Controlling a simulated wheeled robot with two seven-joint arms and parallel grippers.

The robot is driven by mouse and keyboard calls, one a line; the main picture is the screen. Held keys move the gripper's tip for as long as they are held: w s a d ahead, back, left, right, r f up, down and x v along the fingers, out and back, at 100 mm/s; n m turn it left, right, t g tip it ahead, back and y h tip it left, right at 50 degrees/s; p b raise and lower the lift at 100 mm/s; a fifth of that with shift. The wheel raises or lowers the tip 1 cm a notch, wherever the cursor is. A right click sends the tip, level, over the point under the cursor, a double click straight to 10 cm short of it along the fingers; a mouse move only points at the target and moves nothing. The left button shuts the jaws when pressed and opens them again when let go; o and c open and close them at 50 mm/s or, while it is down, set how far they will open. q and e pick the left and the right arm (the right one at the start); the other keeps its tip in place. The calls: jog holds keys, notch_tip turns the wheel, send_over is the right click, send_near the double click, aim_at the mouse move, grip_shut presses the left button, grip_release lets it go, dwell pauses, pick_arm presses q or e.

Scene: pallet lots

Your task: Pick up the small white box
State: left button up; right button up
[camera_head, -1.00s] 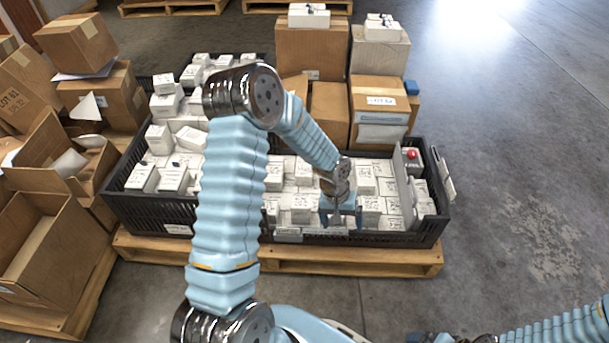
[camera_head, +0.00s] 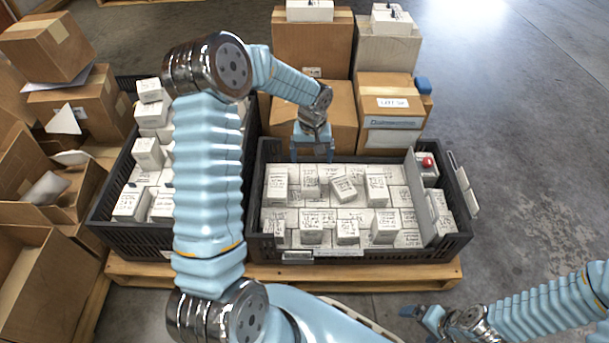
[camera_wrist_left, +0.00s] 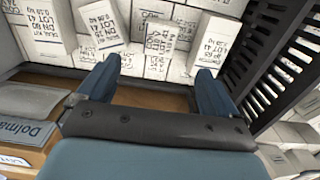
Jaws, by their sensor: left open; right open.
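Several small white boxes with printed labels stand in the right black crate (camera_head: 368,256); which one is meant, I cannot tell. One white box (camera_head: 343,188) sits askew among the straight ones, near the middle. My left gripper (camera_head: 313,152) is open and empty at the crate's back edge, behind the boxes. In the left wrist view its spread fingers (camera_wrist_left: 158,70) have nothing between them, and white boxes (camera_wrist_left: 102,25) lie just beyond the tips. My right gripper (camera_head: 422,312) is at the lower right, away from the crate, partly hidden by its own arm.
Cardboard boxes (camera_head: 312,48) stand behind the crate, close to my left gripper. A grey divider (camera_head: 415,190) sets off a right compartment holding a box with a red item (camera_head: 428,162). Another black crate of white boxes (camera_head: 130,238) stands left. Open floor lies right.

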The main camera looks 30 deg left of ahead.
aim_at(311, 182)
pick_arm(q)
notch_tip(311, 182, down, 8)
jog(key=shift+w+a+f+b, duration=0.1)
jog(key=shift+a+f+b, duration=0.05)
jog(key=shift+b, duration=0.5)
notch_tip(311, 182, down, 6)
jog(key=shift+w+r+b, duration=0.1)
jog(key=shift+r+b, duration=0.15)
jog(key=shift+b, duration=0.25)
jog(key=c, duration=1.1)
